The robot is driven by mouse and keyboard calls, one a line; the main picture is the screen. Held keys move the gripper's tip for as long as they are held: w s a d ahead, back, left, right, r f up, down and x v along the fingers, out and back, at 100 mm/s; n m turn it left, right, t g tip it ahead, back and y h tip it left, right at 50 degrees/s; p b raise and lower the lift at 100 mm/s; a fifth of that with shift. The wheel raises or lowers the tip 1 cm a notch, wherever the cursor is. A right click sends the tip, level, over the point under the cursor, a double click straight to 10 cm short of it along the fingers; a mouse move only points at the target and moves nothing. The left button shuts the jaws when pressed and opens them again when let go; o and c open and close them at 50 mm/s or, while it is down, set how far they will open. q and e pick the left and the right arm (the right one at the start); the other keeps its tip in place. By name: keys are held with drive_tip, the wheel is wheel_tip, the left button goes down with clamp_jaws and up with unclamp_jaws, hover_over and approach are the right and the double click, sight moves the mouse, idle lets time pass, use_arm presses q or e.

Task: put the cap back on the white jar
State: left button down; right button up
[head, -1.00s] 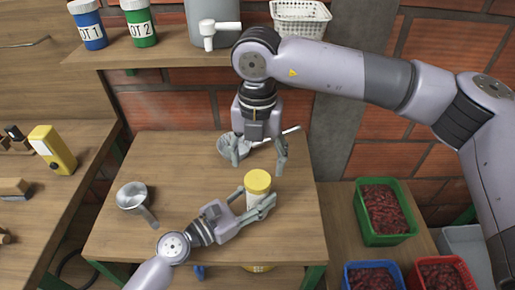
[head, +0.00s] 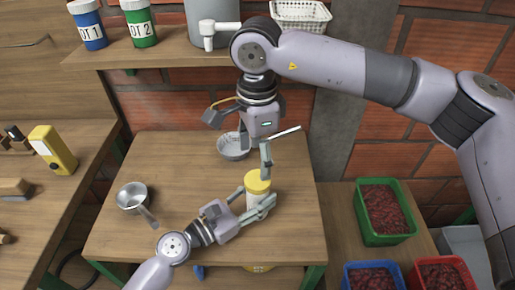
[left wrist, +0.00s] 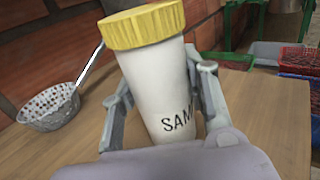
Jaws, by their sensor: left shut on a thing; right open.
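The white jar (left wrist: 160,85) stands upright on the small table, with part of a "SAM" label showing. The yellow cap (head: 257,182) sits on top of the jar; in the left wrist view the cap (left wrist: 150,25) covers the mouth, and I cannot tell if it is screwed tight. My left gripper (head: 257,207) is shut around the jar's body, with one finger on each side. My right gripper (head: 257,155) is open just above and behind the cap. One of its fingers hangs close over the cap; I cannot tell if it touches.
A perforated strainer (head: 232,150) lies behind the jar and a metal pan (head: 131,194) lies at left. Crates of red fruit (head: 384,208) stand at lower right. A shelf (head: 170,53) with containers runs along the back.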

sight(258, 179)
drive_tip(key=n, duration=0.4)
drive_tip(key=shift+r, duration=0.1)
drive_tip(key=n, duration=0.6)
drive_tip(key=shift+r, duration=0.2)
drive_tip(key=n, duration=0.3)
drive_tip(key=shift+r+n, duration=0.1)
drive_tip(key=shift+n, duration=0.3)
drive_tip(key=n, duration=0.4)
drive_tip(key=shift+r+n, duration=0.1)
drive_tip(key=shift+n, duration=0.3)
drive_tip(key=shift+f, duration=4)
drive_tip(key=shift+c, duration=0.5)
